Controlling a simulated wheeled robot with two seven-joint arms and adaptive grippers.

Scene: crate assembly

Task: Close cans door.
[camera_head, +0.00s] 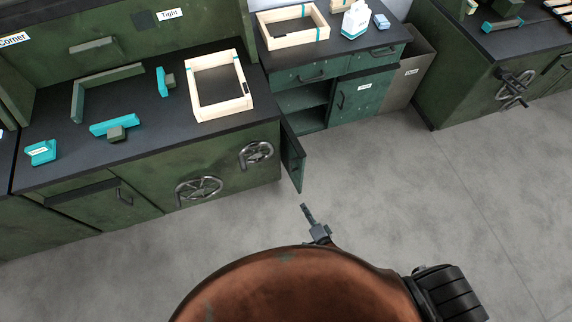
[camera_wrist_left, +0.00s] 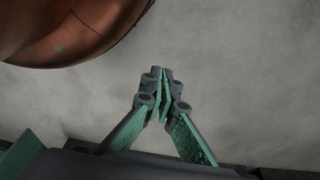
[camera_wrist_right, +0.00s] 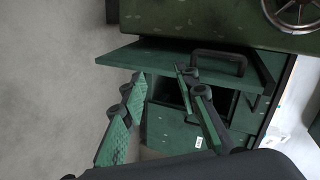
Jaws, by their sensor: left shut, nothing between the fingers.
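A green cabinet door (camera_head: 292,157) stands swung open at the left side of a low green cabinet, showing a dark shelved inside (camera_head: 312,106). My right gripper (camera_head: 304,208) is over the floor, in front of the open door in the head view. In the right wrist view its fingers (camera_wrist_right: 160,84) are spread apart with nothing held. My left gripper (camera_wrist_left: 164,72) is shut and empty above bare floor in its wrist view. It does not show in the head view.
A closed labelled door (camera_head: 362,92) is right of the opening, with a grey bin (camera_head: 408,76) beside it. The left workbench (camera_head: 150,145) has hand wheels on its front and crate parts on top. The grey floor (camera_head: 400,190) is clear.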

